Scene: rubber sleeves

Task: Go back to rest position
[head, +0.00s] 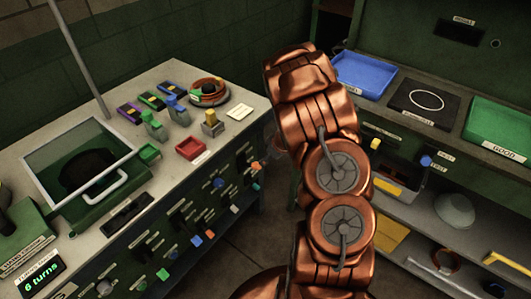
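My copper-coloured arm rises through the middle of the head view and bends over at the top, between the left workbench (240,94) and the right shelf unit (385,104). My gripper's fingers do not show; the arm's own links appear to hide them. I cannot see whether anything is held. No contact between the arm and the benches is visible.
The left bench holds a clear-lidded box (78,158), a small red tray (191,148), a coiled orange ring (208,91) and a display (41,279) reading "6 turns". The right unit holds a blue tray (364,74) and a green tray (499,126). Floor shows between them.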

